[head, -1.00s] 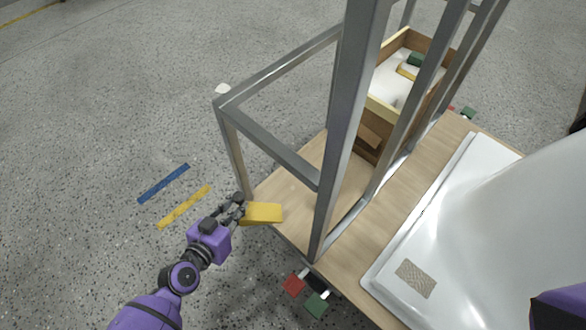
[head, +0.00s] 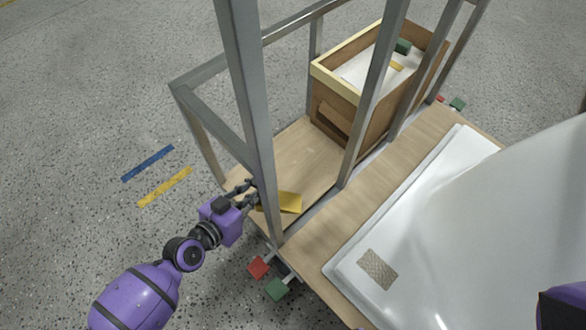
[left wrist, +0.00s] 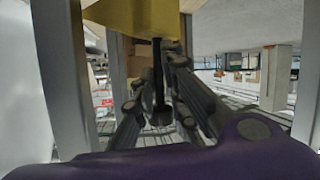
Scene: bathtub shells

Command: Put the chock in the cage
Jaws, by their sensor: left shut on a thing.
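The yellow chock (head: 287,202) is at the near end of the grey metal cage (head: 257,110), low over its wooden floor. A cage post crosses in front of its left part. I cannot tell whether the chock touches the floor. My left gripper (head: 254,193) is shut on the chock, with its fingers behind or beside that post. In the left wrist view the chock (left wrist: 135,15) shows at the top, above the gripper fingers (left wrist: 160,75). My right gripper is not in view.
A wooden box (head: 350,97) with several small items stands farther back inside the cage. A large white shell (head: 480,220) lies on the right side of the wooden deck. Red (head: 259,267) and green (head: 277,289) blocks stick out at the near edge. The cage floor before the box is clear.

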